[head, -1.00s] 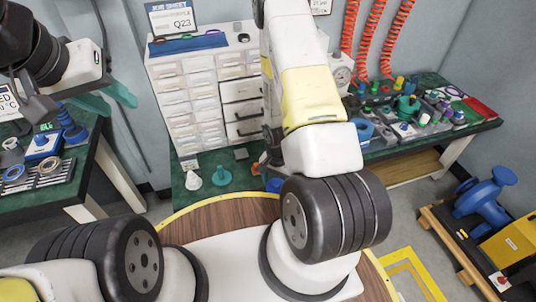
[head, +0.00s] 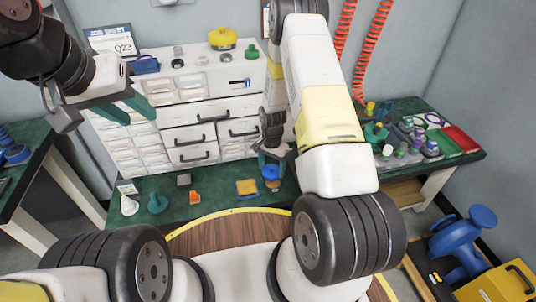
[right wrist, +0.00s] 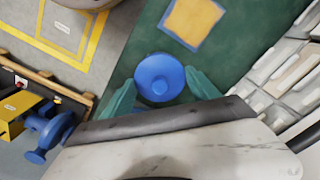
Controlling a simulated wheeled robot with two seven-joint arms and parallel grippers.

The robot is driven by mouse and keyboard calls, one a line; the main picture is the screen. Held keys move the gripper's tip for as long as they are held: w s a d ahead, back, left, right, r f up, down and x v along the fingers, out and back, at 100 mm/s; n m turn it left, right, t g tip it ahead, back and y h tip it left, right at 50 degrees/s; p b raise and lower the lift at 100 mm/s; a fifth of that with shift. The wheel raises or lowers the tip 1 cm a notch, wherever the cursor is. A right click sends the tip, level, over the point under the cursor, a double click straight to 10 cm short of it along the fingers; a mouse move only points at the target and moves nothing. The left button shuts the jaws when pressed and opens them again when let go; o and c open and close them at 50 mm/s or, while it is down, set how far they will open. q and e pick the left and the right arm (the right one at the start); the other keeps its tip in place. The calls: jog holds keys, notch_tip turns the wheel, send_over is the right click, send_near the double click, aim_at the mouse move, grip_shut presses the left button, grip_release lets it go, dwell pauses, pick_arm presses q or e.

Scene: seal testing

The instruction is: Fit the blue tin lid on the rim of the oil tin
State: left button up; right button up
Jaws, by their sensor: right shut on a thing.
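My right gripper (head: 272,158) is over the green bench top, in front of the white drawer cabinet. In the right wrist view the fingertips (right wrist: 160,92) lie on either side of the lid. I cannot make out the oil tin for certain; what is directly under the lid is hidden. My left gripper (head: 126,107) is open and empty in front of the cabinet's left side, its teal fingers apart.
A flat yellow square with a blue border (head: 246,188) lies on the bench near the lid. A white cone (head: 129,206), a teal cone (head: 157,203), a grey block (head: 183,180) and an orange piece (head: 195,197) stand left. A yellow pot (head: 222,39) is on the cabinet.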

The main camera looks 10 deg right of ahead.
aim_at(273, 182)
jog(key=shift+w+d+f, duration=0.1)
jog(key=shift+w+d, duration=0.05)
jog(key=shift+d, duration=0.2)
jog(key=shift+f, duration=1.9)
jog(key=shift+f, duration=1.5)
jog(key=o, duration=1.4)
jog(key=shift+r, duration=3.5)
